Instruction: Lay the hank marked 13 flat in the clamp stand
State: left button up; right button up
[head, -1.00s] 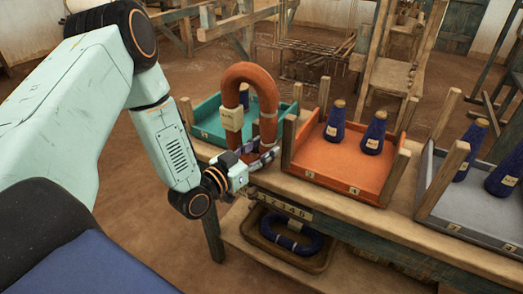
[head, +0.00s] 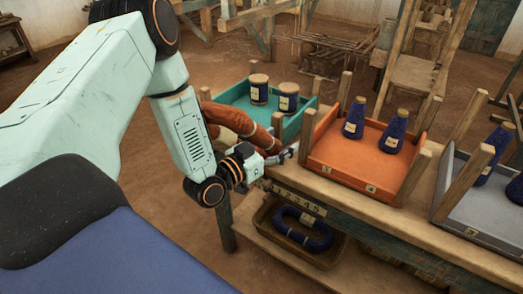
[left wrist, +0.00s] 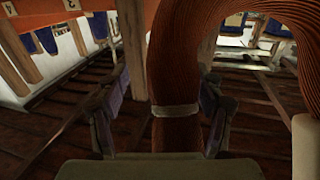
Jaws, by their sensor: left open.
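A rust-orange hank (head: 232,122) is tilted over to the left in the head view, partly hidden behind my left arm. Its tag number cannot be read. My left gripper (head: 280,156) is open at the hank's lower end, beside the teal tray. In the left wrist view the hank (left wrist: 176,70) rises between the two spread fingers (left wrist: 160,112), with a pale tie band around it. Its strand is close to the right finger; whether they touch I cannot tell. I cannot make out the clamp stand. My right gripper is not in view.
A teal tray (head: 237,108) with two dark spools, an orange tray (head: 345,168) with two blue cones and a grey tray (head: 468,217) stand along the bench. Wooden posts rise beside them. A blue hank (head: 302,230) lies in a basket below.

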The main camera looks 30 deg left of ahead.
pick_arm(q)
jog(key=p+v, duration=0.3)
jog(key=v, duration=0.9)
jog(key=shift+o, duration=0.7)
jog(key=shift+w, duration=0.1)
jog(key=o, duration=0.6)
jog(key=shift+c, duration=0.2)
grip_shut()
